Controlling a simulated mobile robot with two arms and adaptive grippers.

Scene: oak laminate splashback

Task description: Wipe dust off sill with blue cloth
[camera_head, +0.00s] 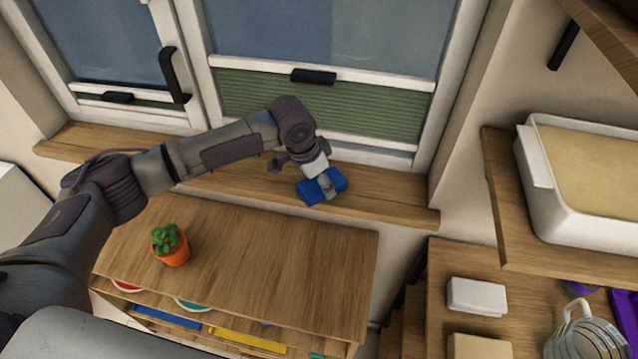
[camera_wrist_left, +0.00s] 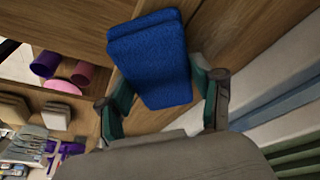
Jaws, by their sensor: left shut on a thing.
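The blue cloth (camera_head: 312,193) is a folded pad on the wooden sill (camera_head: 390,198), right of the sill's middle, in the head view. My left gripper (camera_head: 327,184) reaches over the sill from the left and is shut on the cloth. In the left wrist view the cloth (camera_wrist_left: 150,62) sits between the two fingers of my left gripper (camera_wrist_left: 163,98). I cannot tell whether the cloth presses on the sill or hangs just above it. No dust can be made out on the visible sill. My right gripper is not in view.
A potted plant (camera_head: 170,246) stands on the low wooden cabinet (camera_head: 270,255) in front of the sill. Window frames and a black handle (camera_head: 172,76) rise behind the sill. At the right, a shelf holds a white tub (camera_head: 560,215). The sill's right end is clear.

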